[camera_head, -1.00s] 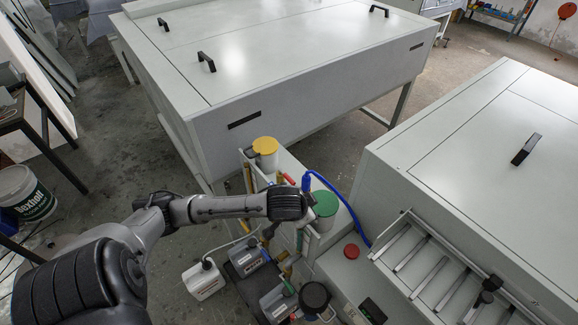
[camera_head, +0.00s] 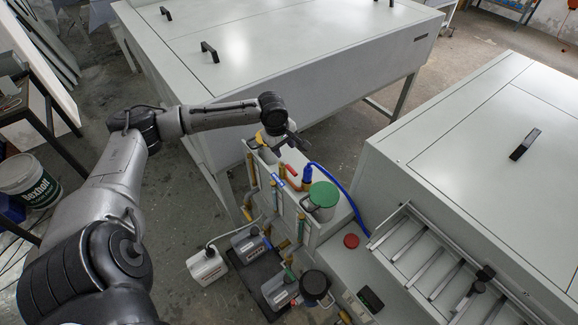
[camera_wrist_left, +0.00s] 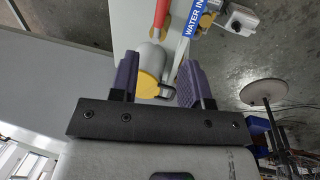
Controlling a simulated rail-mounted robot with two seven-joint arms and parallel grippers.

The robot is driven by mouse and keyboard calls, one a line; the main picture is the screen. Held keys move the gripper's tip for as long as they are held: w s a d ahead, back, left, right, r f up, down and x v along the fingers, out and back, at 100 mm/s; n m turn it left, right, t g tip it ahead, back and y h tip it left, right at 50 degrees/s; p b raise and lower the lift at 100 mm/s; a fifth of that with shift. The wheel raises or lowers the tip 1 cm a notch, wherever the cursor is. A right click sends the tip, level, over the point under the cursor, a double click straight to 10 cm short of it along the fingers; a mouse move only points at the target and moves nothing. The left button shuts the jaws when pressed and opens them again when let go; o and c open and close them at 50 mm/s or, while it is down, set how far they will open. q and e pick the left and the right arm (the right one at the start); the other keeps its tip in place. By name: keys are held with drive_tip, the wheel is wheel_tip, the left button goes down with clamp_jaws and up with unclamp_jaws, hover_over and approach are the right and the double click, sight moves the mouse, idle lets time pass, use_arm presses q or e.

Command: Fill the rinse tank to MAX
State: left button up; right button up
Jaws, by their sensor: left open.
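My left gripper (camera_head: 282,144) is open over the back end of the tank unit. In the left wrist view its two fingers (camera_wrist_left: 161,60) stand on either side of a yellow-lidded grey container (camera_wrist_left: 149,84); I cannot tell if they touch it. In the head view the gripper mostly hides that container. A red lever (camera_head: 293,180) sits in front, beside a blue hose (camera_head: 343,189). The red lever also shows in the left wrist view (camera_wrist_left: 162,13), near a blue "WATER IN" label (camera_wrist_left: 192,20). A green-lidded container (camera_head: 323,196) stands nearer. No MAX mark is readable.
A red button (camera_head: 351,241) and a slotted rack (camera_head: 426,262) are at the right. Large grey cabinets (camera_head: 300,60) stand behind and right (camera_head: 480,150).

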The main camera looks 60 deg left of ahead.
sight(290, 168)
use_arm(q)
drive_tip(key=f, duration=0.3)
drive_tip(key=w+f+b, duration=0.1)
drive_tip(key=f, duration=0.3)
drive_tip(key=w+f+b, duration=0.1)
drive_tip(key=f, duration=0.3)
drive_tip(key=shift+w+a+f, duration=0.1)
drive_tip(key=shift+f, duration=0.05)
clamp_jaws()
